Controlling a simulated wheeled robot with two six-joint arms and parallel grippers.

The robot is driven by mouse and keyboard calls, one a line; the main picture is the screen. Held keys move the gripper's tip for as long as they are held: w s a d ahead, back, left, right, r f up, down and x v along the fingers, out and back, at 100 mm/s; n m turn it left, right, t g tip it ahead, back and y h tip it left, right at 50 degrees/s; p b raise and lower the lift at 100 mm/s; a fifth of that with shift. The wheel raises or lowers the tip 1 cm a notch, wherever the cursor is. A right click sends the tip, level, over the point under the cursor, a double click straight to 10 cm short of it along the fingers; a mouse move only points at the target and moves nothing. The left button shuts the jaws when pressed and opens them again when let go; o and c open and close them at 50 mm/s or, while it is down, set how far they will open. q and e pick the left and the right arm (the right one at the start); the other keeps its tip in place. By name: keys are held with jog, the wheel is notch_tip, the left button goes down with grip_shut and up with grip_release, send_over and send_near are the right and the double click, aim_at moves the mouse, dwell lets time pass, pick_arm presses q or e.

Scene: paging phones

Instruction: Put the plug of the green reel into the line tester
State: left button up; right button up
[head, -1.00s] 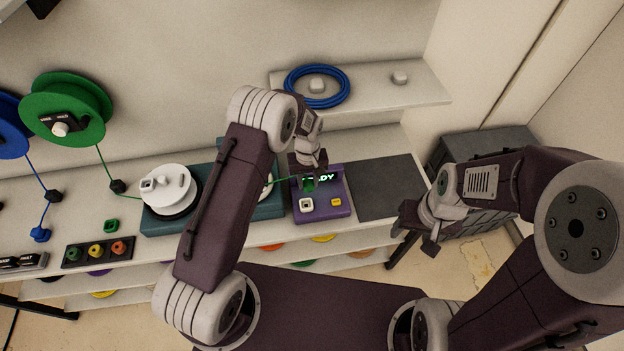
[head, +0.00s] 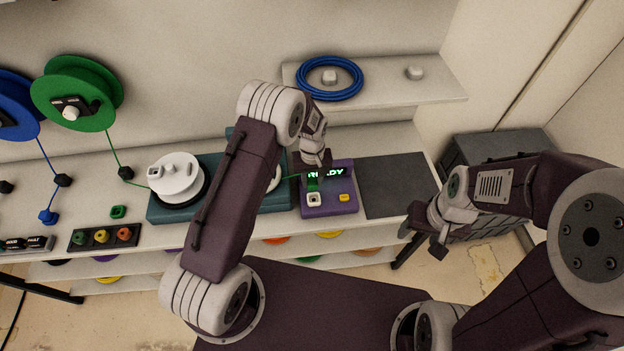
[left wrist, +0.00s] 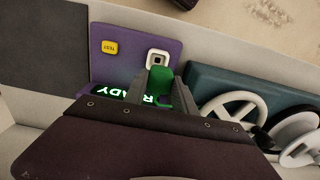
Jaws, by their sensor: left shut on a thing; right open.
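The green reel (head: 77,93) hangs on the wall at the left, and its green cord runs down and right past the teal unit towards the tester. My left gripper (head: 313,173) is shut on the green plug (head: 312,184), just behind the white socket (head: 313,200) of the purple line tester (head: 330,207). In the left wrist view the green plug (left wrist: 159,88) is between the fingers, very near the square socket (left wrist: 158,58), which is still visible. I cannot tell whether they touch. The display reads READY, partly hidden. My right gripper (head: 437,235) is open and empty, right of the bench.
The teal unit (head: 225,205) with white wheels stands left of the tester. A dark mat (head: 391,187) lies to its right and is clear. A blue cord coil (head: 329,78) rests on the shelf above. A blue reel (head: 15,108) hangs at far left.

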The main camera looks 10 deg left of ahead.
aim_at(314, 190)
pick_arm(q)
jog(key=shift+w+d+f+b, duration=0.1)
jog(key=shift+d+f+b, duration=0.05)
jog(key=shift+f+b, duration=0.85)
jog(key=shift+d+f+b, duration=0.15)
jog(key=shift+f+b, duration=0.4)
jog(key=shift+f, duration=0.75)
jog(key=shift+f, duration=0.2)
jog(key=shift+f+b, duration=0.7)
jog(key=shift+f, duration=0.1)
jog(key=shift+f+b, duration=0.35)
jog(key=o, duration=1.6)
